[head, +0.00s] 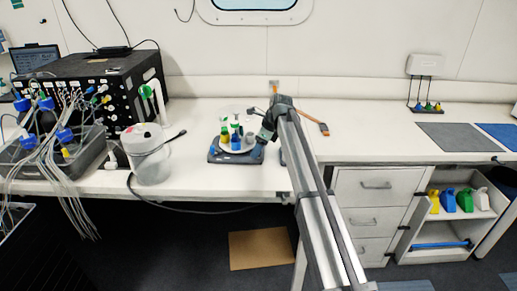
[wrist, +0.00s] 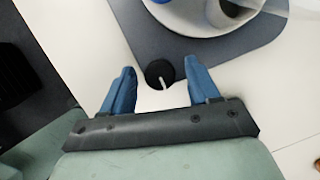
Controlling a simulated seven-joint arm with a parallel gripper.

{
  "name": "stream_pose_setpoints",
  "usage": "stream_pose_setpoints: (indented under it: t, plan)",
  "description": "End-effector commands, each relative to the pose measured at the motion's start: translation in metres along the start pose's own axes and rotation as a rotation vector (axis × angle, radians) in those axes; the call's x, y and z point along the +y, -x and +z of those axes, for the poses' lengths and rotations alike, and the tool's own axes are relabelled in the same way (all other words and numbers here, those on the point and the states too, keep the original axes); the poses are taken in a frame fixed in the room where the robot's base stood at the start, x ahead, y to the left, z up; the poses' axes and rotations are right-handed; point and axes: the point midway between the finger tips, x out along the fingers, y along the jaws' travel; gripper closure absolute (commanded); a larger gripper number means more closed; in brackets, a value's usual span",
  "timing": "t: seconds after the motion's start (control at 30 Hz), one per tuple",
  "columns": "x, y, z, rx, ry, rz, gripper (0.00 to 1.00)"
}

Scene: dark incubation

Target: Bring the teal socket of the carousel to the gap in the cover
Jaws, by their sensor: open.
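The carousel (head: 237,145) stands on a blue-grey base (head: 216,157) near the bench's front edge in the head view, with white, green and yellow items on its pale disc. Part of the disc (wrist: 190,28) and base (wrist: 205,46) shows at the top of the wrist view. A round black knob (wrist: 156,74) with a white pointer is at the base's edge. My gripper (wrist: 161,68) is open, with its blue fingers either side of the knob in the picture; contact cannot be told. In the head view my gripper (head: 267,132) is at the carousel's right. I cannot make out the teal socket or the gap.
A translucent jug (head: 149,165) and a black instrument with tubing (head: 95,85) stand to the left. An orange-handled tool (head: 314,123) lies behind my arm. A grey mat (head: 455,142) and a blue mat (head: 500,133) lie at the right. The bench between is mostly clear.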

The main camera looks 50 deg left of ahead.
Motion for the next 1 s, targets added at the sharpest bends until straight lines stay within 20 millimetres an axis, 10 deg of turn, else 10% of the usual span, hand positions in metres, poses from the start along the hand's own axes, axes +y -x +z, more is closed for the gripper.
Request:
stream_pose_setpoints:
  t: [0.37,1.0]
  plan:
    - [0.0000,-0.0038,0.0000,0.000,0.000,0.000,0.40]
    - [0.0000,-0.0036,-0.0001,0.000,0.000,0.000,0.96]
